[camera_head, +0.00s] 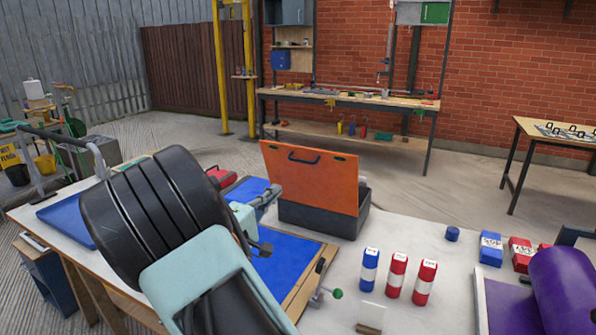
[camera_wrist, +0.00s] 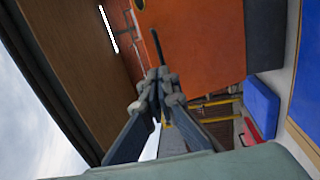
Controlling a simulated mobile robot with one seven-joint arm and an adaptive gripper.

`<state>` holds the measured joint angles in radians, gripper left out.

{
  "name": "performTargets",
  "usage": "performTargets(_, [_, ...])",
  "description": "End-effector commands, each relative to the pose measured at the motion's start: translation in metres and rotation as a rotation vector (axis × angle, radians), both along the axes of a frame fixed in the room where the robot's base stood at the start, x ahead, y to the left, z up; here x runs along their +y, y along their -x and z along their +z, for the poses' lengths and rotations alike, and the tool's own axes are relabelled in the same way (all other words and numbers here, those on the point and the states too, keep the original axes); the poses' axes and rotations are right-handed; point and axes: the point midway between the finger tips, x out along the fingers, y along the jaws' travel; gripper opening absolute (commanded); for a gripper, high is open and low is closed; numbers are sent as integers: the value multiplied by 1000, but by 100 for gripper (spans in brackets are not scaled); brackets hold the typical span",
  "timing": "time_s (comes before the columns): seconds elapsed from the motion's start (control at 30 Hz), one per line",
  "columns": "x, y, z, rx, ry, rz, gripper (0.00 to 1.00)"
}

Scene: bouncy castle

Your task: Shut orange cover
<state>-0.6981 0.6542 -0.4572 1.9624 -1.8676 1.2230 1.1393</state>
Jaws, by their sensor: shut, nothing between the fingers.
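The orange cover (camera_head: 312,182) stands raised, nearly upright, on the dark grey box (camera_head: 298,216) in the middle of the table. A dark handle (camera_head: 303,156) sits near its upper edge. In the wrist view the orange cover (camera_wrist: 205,45) fills the upper middle, with the dark box (camera_wrist: 265,40) to its right. My gripper (camera_wrist: 160,78) is shut and empty, its fingertips pointing towards the cover. Contact between the fingers and the cover cannot be made out. In the head view my arm covers the left front of the table and hides most of the gripper.
A purple roll (camera_head: 565,290) lies at the right front.

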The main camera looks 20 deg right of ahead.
Motion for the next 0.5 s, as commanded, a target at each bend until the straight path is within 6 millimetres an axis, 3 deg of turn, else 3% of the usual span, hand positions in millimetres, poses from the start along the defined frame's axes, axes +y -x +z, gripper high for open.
performTargets(0.17, [-10,-12,3,-2,13,6,0])
performTargets(0.5, [-61,-60,11,-1,12,4,0])
